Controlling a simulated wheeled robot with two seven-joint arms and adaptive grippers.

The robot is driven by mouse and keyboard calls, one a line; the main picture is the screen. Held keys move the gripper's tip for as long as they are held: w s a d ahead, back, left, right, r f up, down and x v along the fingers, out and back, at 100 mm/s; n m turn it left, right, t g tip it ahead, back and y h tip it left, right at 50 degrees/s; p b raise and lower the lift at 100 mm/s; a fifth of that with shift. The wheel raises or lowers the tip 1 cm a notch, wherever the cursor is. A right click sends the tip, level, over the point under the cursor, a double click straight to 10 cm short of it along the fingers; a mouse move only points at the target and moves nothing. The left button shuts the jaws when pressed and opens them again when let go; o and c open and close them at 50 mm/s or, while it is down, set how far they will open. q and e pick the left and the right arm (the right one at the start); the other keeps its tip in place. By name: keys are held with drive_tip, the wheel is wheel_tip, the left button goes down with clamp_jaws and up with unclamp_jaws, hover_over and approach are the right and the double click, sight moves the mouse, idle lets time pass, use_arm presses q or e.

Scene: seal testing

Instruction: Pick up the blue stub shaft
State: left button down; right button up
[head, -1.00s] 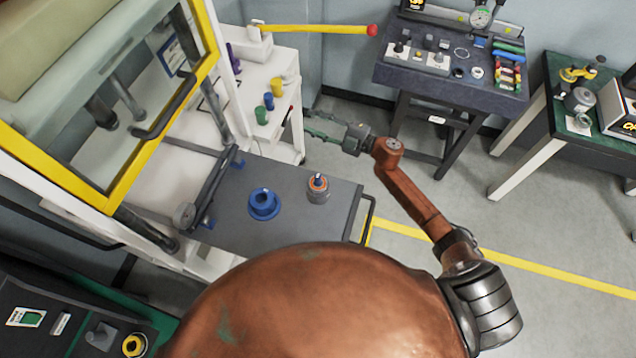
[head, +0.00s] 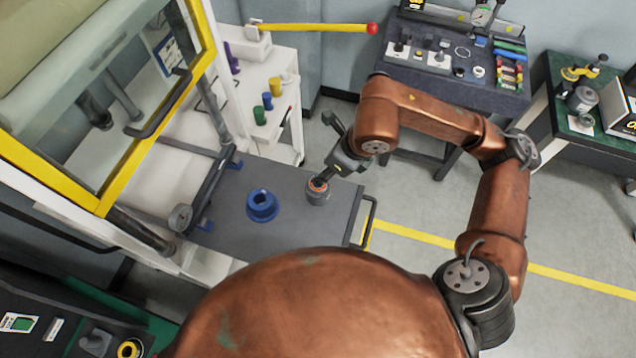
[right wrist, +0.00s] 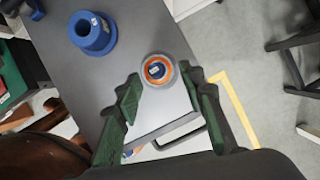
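The blue stub shaft (right wrist: 157,71) shows end-on in the right wrist view, inside an orange ring in a round grey housing (right wrist: 147,83). The housing (head: 317,197) stands on the grey cart top in the head view, where my gripper partly hides the shaft. My right gripper (right wrist: 163,92) is open, its two green fingers spread apart, with the shaft lying just beyond the gap between the fingertips. In the head view the right gripper (head: 327,181) is tilted down close to the housing; contact cannot be told. My left gripper is not in view.
A blue flanged piece (head: 262,206) stands left of the housing on the cart (head: 225,225). The cart's handle (head: 370,222) is at its right edge. Purple, yellow, blue and green pieces stand on a white surface (head: 285,135) behind. A yellow-framed machine (head: 120,185) is at left.

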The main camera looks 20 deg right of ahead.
drive_tip(key=x, duration=0.3)
drive_tip(key=shift+s+a+f, duration=0.1)
drive_tip(key=shift+a+f, duration=0.2)
drive_tip(key=shift+a, duration=0.15)
drive_tip(key=shift+f, duration=0.45)
drive_tip(key=shift+a, duration=0.1)
drive_tip(key=shift+c, duration=0.7)
clamp_jaws()
drive_tip(key=shift+r, duration=0.1)
